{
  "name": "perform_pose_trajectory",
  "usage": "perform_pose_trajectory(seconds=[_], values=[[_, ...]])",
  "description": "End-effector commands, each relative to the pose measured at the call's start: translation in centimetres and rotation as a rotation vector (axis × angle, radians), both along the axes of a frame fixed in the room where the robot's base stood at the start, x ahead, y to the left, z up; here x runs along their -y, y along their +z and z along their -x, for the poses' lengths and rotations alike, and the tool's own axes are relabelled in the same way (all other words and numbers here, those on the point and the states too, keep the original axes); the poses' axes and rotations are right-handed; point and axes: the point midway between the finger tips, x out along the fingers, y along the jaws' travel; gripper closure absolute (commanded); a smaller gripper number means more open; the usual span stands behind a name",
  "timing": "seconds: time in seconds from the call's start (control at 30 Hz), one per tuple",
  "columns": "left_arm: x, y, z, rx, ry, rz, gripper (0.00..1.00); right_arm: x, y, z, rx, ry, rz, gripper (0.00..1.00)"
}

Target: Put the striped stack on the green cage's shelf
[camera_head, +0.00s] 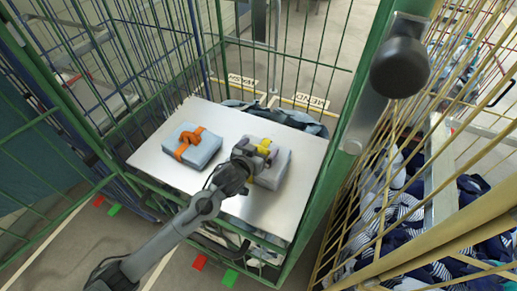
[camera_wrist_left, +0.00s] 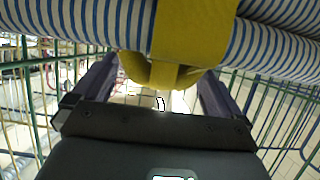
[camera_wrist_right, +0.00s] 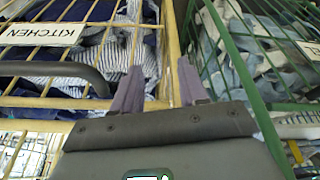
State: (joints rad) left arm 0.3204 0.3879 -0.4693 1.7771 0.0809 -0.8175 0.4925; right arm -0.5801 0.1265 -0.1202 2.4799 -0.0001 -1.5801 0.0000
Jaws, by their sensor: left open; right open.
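The striped stack (camera_head: 272,177) has a yellow strap and appears to rest on the green cage's white shelf (camera_head: 300,152), right of its middle. In the left wrist view the striped stack (camera_wrist_left: 90,18) fills the top, with blue and white stripes. My left gripper (camera_head: 255,152) is over the stack and hides part of it. In the left wrist view its open fingers stand either side of the yellow strap's loop (camera_wrist_left: 165,72). My right gripper (camera_wrist_right: 158,72) is open and empty, with yellow and green cage bars beyond it.
A pale blue stack with an orange strap (camera_head: 192,146) lies on the shelf's left part. Green cage bars (camera_head: 310,60) stand around the shelf. A yellow cage (camera_head: 400,225) with striped and navy cloth stands at the right. A KITCHEN sign (camera_wrist_right: 42,34) hangs there.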

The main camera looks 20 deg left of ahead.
Motion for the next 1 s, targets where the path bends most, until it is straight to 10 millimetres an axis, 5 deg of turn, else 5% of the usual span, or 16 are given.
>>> perform_pose_trajectory(seconds=[0.27, 0.7, 1.0], values=[[-0.1, 0.7, 1.2, 0.0, -0.001, 0.0, 0.0, -0.1, 0.2, 0.0, 0.0, -0.003, -0.004, 0.57], [-0.7, 3.6, 8.2, -0.001, -0.001, 0.0, 0.0, -0.2, 0.7, 0.0, 0.001, -0.006, -0.01, 0.57], [-0.9, 4.7, 10.9, -0.001, -0.001, 0.001, 0.0, -0.2, 0.8, 0.0, 0.001, -0.006, -0.008, 0.57]])
